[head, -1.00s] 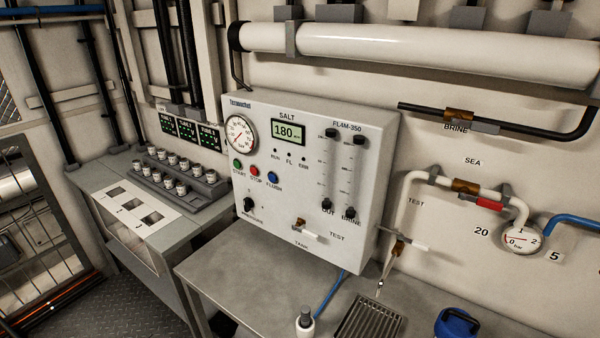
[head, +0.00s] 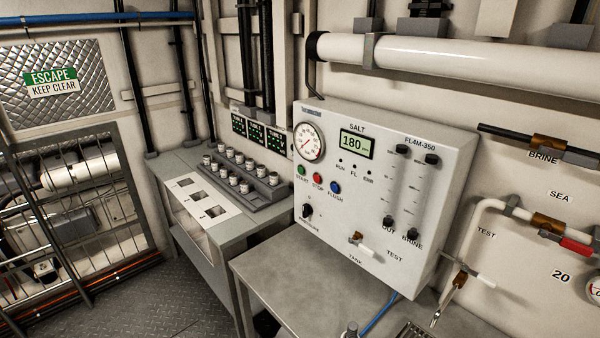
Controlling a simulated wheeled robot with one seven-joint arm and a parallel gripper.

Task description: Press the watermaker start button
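The watermaker panel (head: 375,240) is a white box on the wall above a grey bench. Its green start button (head: 302,170) sits below the round gauge (head: 309,141), at the left of a row. The red stop button (head: 318,178) and the blue flush button (head: 335,187) are to its right. The display (head: 357,144) reads 180 under the word SALT. Whether the start button is pressed in cannot be told. My gripper is not in view.
A grey bench (head: 290,285) runs below the panel. A side counter (head: 200,212) to the left holds a rack (head: 245,187) of several small capped bottles. Pipes and valves are at the right.

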